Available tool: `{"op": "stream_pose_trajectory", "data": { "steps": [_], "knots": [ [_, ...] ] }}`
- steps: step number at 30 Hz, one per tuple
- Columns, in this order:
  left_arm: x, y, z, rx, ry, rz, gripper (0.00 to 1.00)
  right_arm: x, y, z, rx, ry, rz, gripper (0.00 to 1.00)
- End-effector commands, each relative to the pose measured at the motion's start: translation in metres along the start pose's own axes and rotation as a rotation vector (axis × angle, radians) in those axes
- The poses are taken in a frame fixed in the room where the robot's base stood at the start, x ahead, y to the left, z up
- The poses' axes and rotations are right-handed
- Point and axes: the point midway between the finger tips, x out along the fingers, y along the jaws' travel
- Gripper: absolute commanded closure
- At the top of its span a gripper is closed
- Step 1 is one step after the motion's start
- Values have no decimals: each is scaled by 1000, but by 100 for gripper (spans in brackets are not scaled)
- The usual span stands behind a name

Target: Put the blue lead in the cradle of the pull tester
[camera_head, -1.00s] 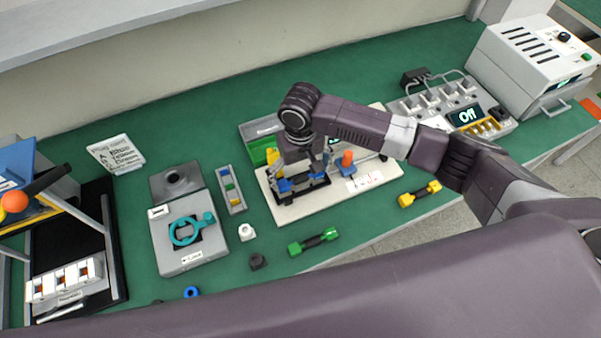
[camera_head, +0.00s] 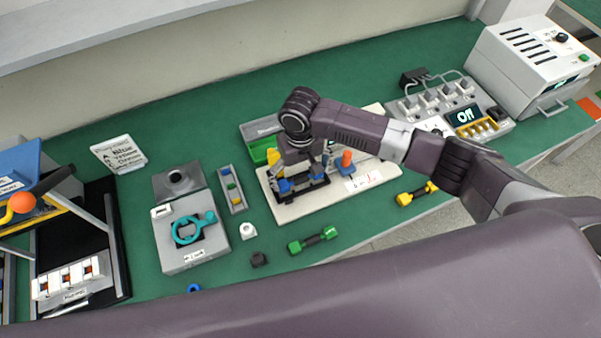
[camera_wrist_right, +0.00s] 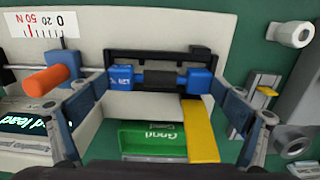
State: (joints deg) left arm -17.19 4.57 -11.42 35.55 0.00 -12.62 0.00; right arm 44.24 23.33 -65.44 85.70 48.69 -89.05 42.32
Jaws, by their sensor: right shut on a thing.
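The blue lead, with two blue ends and a dark middle, shows in the right wrist view (camera_wrist_right: 121,78) at the black cradle (camera_wrist_right: 160,57) of the pull tester. In the head view the lead (camera_head: 285,186) is partly hidden under my right gripper (camera_head: 304,172). The pull tester (camera_head: 289,213) has a pale base, a 0 to 50 N scale and an orange knob (camera_wrist_right: 48,80). My left gripper is out of view.
A green lead (camera_head: 313,240) and a yellow lead (camera_head: 417,194) lie in front of the tester. A green bin marked Good (camera_wrist_right: 150,140) stands behind it. A grey device with a teal ring (camera_head: 188,253) is at left, a socket unit (camera_head: 437,125) at right.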

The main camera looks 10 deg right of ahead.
Motion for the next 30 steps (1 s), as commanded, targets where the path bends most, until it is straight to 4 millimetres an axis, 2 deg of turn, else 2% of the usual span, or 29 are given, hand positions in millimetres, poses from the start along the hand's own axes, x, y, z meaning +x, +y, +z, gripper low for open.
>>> {"op": "stream_pose_trajectory", "data": {
  "steps": [30],
  "knots": [
    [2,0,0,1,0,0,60,13,-1,0,0,0,-1,31]
  ]
}}
